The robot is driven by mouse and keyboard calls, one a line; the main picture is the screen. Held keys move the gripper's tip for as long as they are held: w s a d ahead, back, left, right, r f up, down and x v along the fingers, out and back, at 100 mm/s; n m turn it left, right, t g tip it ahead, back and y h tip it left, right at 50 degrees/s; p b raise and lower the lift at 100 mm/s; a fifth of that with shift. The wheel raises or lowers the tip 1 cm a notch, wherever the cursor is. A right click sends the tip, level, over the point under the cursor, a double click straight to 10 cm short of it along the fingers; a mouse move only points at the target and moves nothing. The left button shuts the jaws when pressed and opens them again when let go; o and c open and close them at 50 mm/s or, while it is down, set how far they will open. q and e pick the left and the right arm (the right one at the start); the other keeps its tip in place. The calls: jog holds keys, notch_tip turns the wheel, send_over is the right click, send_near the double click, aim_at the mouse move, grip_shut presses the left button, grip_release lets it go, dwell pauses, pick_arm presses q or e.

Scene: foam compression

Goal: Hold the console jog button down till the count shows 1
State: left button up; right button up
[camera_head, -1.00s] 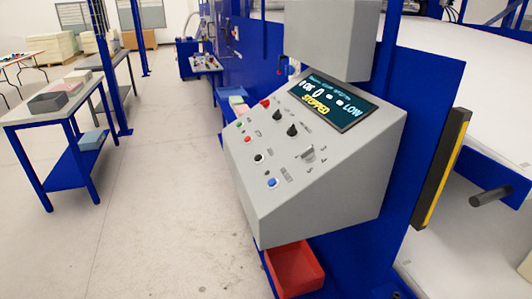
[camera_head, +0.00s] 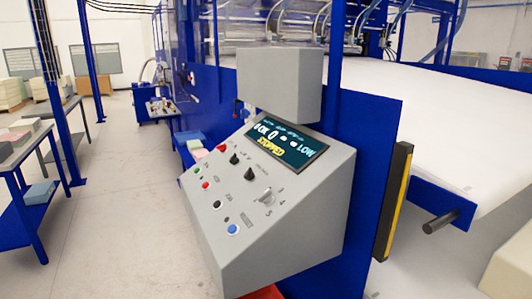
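The grey console (camera_head: 290,220) stands right of the picture's middle with a sloped panel. Its screen (camera_head: 287,140) shows a 0 as the count, the word STOPPED in yellow and LOW at the right. A blue button (camera_head: 232,229) sits at the panel's lower edge. A black button (camera_head: 216,204), a red button (camera_head: 205,185) and a green one (camera_head: 197,171) run up the left side. Black knobs and a grey selector (camera_head: 266,196) sit to their right. The labels are too small to read, so I cannot tell which is the jog button. Neither gripper shows.
A blue machine frame (camera_head: 375,130) rises behind the console. A black and yellow bar (camera_head: 393,202) stands to its right, beside a wide white surface (camera_head: 440,110). A red bin (camera_head: 262,293) is below the console. Blue-legged tables (camera_head: 22,182) stand left; the floor (camera_head: 130,220) between is clear.

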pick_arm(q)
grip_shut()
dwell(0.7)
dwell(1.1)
